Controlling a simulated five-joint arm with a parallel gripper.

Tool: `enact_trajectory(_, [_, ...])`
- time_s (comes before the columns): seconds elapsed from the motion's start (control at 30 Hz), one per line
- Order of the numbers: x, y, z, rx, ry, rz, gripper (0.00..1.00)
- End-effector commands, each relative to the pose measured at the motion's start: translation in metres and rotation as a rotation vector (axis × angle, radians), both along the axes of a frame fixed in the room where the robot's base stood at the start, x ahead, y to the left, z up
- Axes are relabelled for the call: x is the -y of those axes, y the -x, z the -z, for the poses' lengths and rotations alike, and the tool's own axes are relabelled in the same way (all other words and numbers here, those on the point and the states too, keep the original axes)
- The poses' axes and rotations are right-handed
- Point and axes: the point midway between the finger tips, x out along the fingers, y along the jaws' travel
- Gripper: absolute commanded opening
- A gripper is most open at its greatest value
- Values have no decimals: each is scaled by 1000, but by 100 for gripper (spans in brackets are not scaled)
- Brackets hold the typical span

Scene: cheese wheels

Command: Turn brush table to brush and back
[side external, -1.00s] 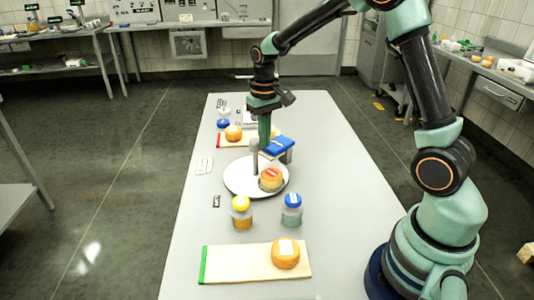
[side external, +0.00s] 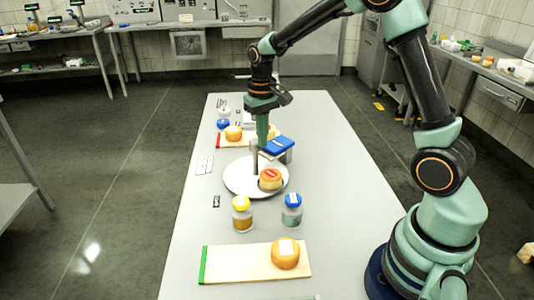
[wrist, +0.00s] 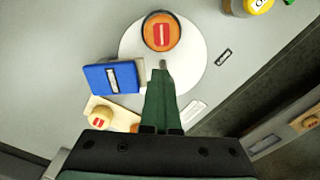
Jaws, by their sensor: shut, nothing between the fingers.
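The brush table is a white round plate (side external: 238,183) on the grey bench, and it also shows in the wrist view (wrist: 193,85). An orange cheese wheel with a red label (side external: 271,180) sits on it, at the top of the plate in the wrist view (wrist: 161,33). A grey upright post (side external: 255,163) stands at the plate. The brush appears to be the blue block (side external: 278,146) beside the plate, left of my fingers in the wrist view (wrist: 111,78). My gripper (side external: 263,146) is shut and empty, its fingertips close to the post; contact is unclear.
Two jars, yellow-lidded (side external: 241,213) and blue-lidded (side external: 292,210), stand in front of the plate. A near board (side external: 228,264) bears a cheese wheel (side external: 285,253). A far board bears another cheese (side external: 233,133). The bench's right side is clear.

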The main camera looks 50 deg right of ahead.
Motion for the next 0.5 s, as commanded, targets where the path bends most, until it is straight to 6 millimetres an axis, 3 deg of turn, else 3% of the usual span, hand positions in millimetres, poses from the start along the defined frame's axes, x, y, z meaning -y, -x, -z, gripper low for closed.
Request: enact_trajectory(0.5, [-13,-5,-1,8,1,-3,0])
